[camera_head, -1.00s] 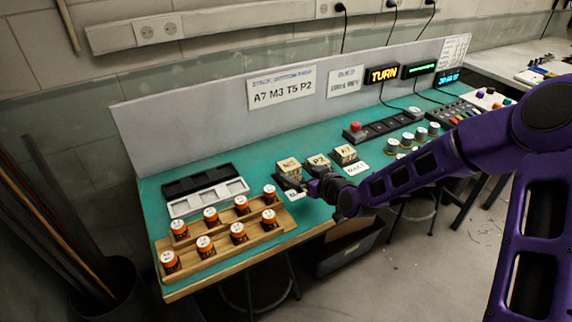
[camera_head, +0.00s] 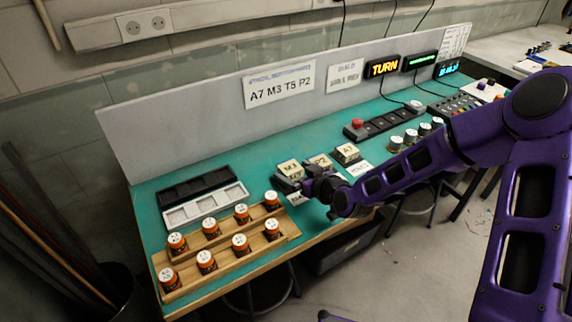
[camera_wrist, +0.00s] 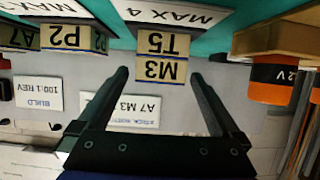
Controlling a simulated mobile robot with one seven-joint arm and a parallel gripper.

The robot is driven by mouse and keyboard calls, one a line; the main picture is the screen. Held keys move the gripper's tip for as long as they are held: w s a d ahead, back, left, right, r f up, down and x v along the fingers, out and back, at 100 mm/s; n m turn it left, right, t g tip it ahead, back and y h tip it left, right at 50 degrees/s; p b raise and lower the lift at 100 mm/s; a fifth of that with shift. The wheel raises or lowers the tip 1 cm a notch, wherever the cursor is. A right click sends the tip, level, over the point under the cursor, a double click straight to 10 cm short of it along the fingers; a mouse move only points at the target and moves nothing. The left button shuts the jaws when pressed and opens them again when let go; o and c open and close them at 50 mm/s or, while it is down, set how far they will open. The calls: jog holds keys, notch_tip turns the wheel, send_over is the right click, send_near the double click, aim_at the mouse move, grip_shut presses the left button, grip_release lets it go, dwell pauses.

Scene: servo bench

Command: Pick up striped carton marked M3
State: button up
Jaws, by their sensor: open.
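The tan carton marked M3 (camera_head: 289,168) is the left one in a row of cartons on the teal bench. In the wrist view, which is upside down, the M3 carton (camera_wrist: 160,69) shows with a T5 face (camera_wrist: 163,44) directly against it, beneath it in the real scene. My gripper (camera_head: 306,183) is just right of and in front of it in the head view. In the wrist view my gripper (camera_wrist: 160,78) is open and empty, one finger on each side of the M3 carton in the picture. I cannot tell whether the fingertips reach beside it.
The P2 carton (camera_head: 319,161) stands close to the right, partly behind my gripper, with the A7 carton (camera_head: 347,150) beyond. A wooden rack (camera_head: 228,256) with several orange jars is in front left. Empty trays (camera_head: 206,205) lie behind it. An upright panel (camera_head: 200,130) backs the bench.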

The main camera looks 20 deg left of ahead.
jog(key=shift+w+a+f, duration=0.15)
jog(key=shift+w+a, duration=0.05)
jog(key=shift+a, duration=0.05)
jog(key=c, duration=1.4)
